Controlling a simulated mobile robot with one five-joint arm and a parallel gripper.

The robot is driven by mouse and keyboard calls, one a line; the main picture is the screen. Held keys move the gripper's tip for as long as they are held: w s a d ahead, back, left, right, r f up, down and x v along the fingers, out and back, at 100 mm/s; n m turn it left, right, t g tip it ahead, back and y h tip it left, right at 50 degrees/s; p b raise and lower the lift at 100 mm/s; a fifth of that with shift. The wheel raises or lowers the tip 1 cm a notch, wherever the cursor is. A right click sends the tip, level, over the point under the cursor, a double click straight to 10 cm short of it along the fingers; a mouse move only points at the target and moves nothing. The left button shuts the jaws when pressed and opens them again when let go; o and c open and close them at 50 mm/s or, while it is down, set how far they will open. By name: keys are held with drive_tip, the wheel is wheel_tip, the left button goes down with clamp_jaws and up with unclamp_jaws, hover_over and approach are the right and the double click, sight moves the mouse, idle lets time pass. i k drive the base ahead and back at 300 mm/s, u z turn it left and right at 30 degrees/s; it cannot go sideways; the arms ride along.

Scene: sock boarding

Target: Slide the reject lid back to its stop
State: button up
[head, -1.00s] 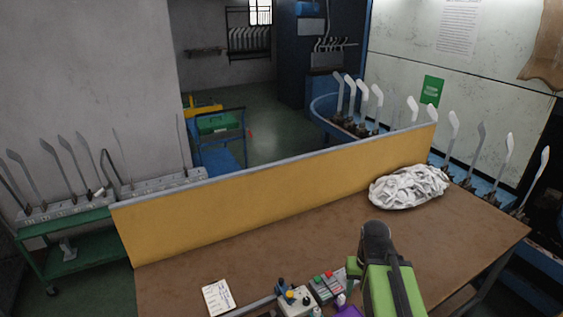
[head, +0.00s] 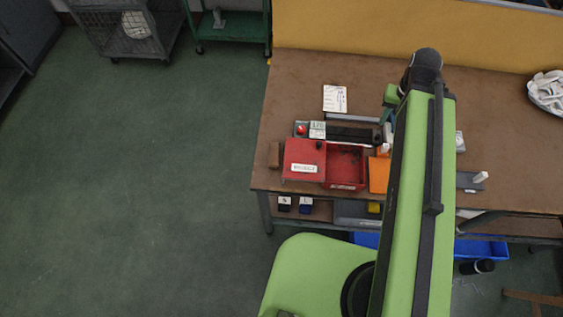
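The red reject box (head: 346,182) stands near the front left of the brown table in the head view. Its red lid (head: 300,152) covers the left side, with a dark knob (head: 319,145) near the back right corner. The right side is uncovered, showing the red interior. A small brown block (head: 274,155) stands just left of the lid; I cannot tell whether they touch. My green arm rises across the right of the view and hides the table behind it. My gripper is not clearly seen behind the arm.
A control box with a red button (head: 301,129) and a dark tray (head: 354,134) lie behind the box. An orange piece (head: 378,174) is close on its right. A white card (head: 334,98) lies further back. A yellow partition (head: 340,45) edges the table. White socks (head: 547,92) lie far right.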

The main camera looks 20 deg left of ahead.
sight(304, 160)
drive_tip(key=u, duration=0.4)
drive_tip(key=k, duration=0.55)
drive_tip(key=u, duration=0.4)
drive_tip(key=i, duration=0.5)
drive_tip(key=u, duration=0.45)
drive_tip(key=k, duration=1.25)
drive_tip(key=u, duration=0.7)
drive_tip(key=i, duration=1.25)
drive_tip(key=u, duration=0.7)
